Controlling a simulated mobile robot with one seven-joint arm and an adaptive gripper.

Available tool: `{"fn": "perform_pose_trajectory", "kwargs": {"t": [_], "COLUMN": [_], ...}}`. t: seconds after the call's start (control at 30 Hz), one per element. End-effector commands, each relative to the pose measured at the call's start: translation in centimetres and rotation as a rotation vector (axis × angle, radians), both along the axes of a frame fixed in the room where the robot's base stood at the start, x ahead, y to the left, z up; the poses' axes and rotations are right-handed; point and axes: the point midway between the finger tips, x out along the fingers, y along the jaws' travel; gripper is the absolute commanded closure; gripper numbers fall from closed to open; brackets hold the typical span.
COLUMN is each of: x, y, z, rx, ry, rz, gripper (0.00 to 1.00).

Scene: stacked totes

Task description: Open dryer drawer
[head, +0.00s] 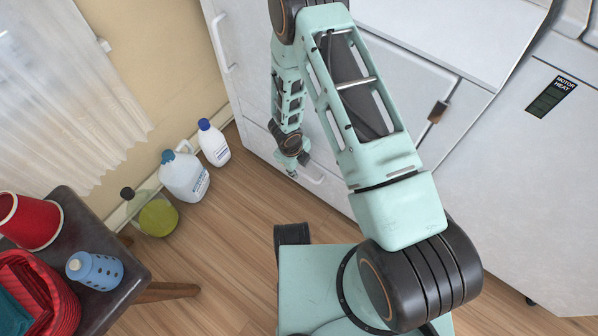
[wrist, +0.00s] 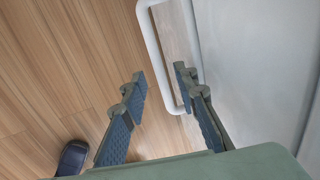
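The white drawer front (head: 335,188) is low on the white appliance, partly hidden by my arm in the head view. Its white bar handle (head: 313,179) shows just below my gripper (head: 297,163). In the wrist view the handle (wrist: 153,45) stands out from the pale drawer face (wrist: 245,70), with a gap between bar and face. My gripper (wrist: 161,77) is open, with its two blue-grey fingers apart. The bar appears between the fingers, with the right finger on the drawer side. I cannot tell whether either finger touches it. No opening at the drawer shows.
A white bottle (head: 214,143), a large jug (head: 184,176) and a green-yellow bottle (head: 157,215) stand on the wooden floor left of my gripper. A dark stool (head: 128,262) holds red containers and a blue bottle (head: 95,269).

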Motion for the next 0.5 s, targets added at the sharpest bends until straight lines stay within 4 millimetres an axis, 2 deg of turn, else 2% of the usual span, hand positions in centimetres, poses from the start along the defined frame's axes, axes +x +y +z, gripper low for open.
{"fn": "perform_pose_trajectory", "kwargs": {"t": [0.03, 0.13, 0.47, 0.5], "x": [0.05, 0.21, 0.29, 0.29], "y": [-0.05, -0.09, -0.17, -0.17], "z": [-0.89, -1.53, -1.73, -1.73], "rx": [0.001, 0.001, 0.001, 0.001], "ry": [0.001, 0.0, -0.001, -0.001], "rz": [0.0, 0.001, 0.0, 0.0], "gripper": [0.73, 0.73, 0.73, 0.75]}}
